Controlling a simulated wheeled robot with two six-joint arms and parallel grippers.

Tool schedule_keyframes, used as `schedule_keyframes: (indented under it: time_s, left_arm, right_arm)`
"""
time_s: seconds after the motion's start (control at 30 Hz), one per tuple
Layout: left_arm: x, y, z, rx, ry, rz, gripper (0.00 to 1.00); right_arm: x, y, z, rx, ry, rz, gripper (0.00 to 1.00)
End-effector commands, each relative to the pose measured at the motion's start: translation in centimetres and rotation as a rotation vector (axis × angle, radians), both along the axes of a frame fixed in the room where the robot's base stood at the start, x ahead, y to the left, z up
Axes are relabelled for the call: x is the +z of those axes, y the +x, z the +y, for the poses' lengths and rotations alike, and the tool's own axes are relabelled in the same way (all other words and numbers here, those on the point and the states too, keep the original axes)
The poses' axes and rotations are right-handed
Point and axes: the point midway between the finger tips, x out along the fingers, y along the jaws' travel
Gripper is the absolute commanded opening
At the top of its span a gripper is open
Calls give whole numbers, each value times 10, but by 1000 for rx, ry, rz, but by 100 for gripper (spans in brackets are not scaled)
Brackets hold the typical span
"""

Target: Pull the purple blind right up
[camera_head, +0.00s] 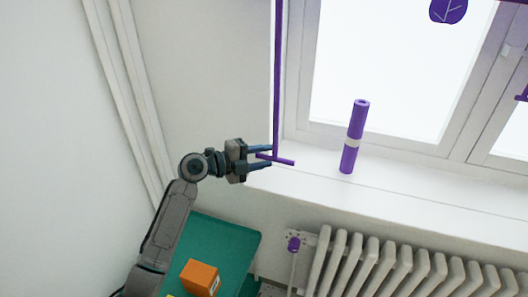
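A long thin purple rod or cord (277,75) hangs down beside the window at the left and ends in a purple crossbar handle (284,161). My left gripper (262,157) comes in from the left at the handle. Its two fingers are apart, one above and one below the handle's left end; I cannot tell whether they touch it. The blind itself is hardly in view: a purple leaf-shaped piece (448,10) hangs at the top right, with a thin purple edge beside it at the frame top. My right gripper is not in view.
A ribbed radiator (400,268) with a purple knob (293,244) is below. An orange box (200,278) sits on a green surface (225,240) under my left arm.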

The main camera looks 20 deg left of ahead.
Motion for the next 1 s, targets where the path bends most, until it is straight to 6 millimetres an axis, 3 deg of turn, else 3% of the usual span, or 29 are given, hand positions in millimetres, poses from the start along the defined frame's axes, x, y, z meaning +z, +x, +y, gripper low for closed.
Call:
schedule_keyframes:
  time_s: [0.37, 0.53, 0.83, 1.0]
  left_arm:
    - [-1, 3, -3, -1, 0, 0, 34]
    - [-1, 2, -3, -1, 0, 0, 1]
    - [2, 4, -3, -1, 0, -1, 0]
    - [21, 11, -3, 1, 1, -8, 0]
  right_arm:
    - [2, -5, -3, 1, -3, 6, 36]
    - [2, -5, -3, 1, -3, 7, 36]
    - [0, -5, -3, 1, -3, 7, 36]
    - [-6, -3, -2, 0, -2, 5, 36]
